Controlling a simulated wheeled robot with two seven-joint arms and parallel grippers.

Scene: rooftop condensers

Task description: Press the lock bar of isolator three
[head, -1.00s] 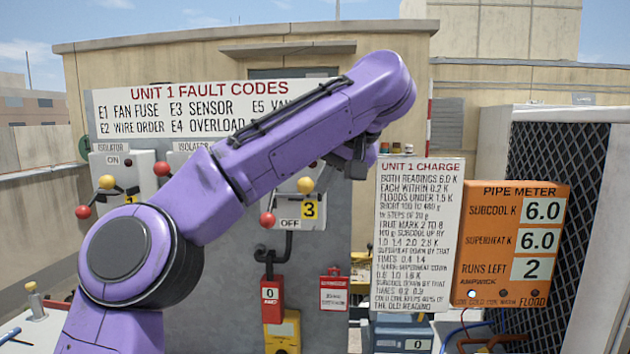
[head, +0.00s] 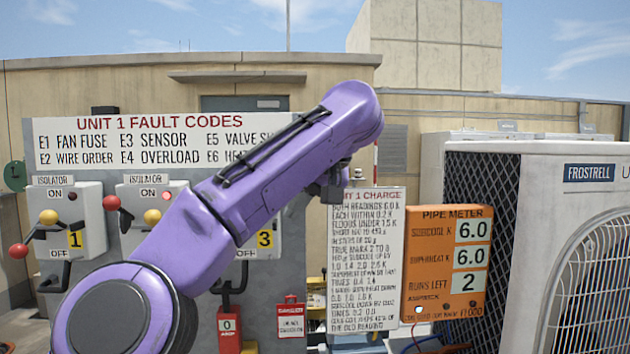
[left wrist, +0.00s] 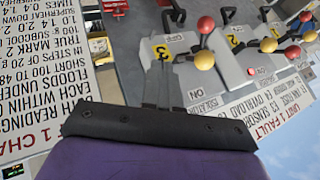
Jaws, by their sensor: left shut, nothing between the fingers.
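Isolator three is a grey box mostly hidden behind my purple left arm in the head view; its yellow number plate (head: 264,239) shows. A black bent bar (head: 228,288) hangs below it, above a red tag marked 0. In the left wrist view, isolator three (left wrist: 172,45) appears upside down, with a yellow ball (left wrist: 204,60) and a red ball (left wrist: 206,25) on its lever. My left gripper (head: 332,192) is shut and empty, in front of the charge board's upper left. Its fingers (left wrist: 158,80) show against isolator three; contact cannot be told. My right gripper is not in view.
Isolator one (head: 75,225) and isolator two (head: 150,200) stand to the left under the fault codes board (head: 150,135). The charge board (head: 365,270) and orange pipe meter (head: 448,262) stand to the right. A large condenser (head: 540,180) fills the right side.

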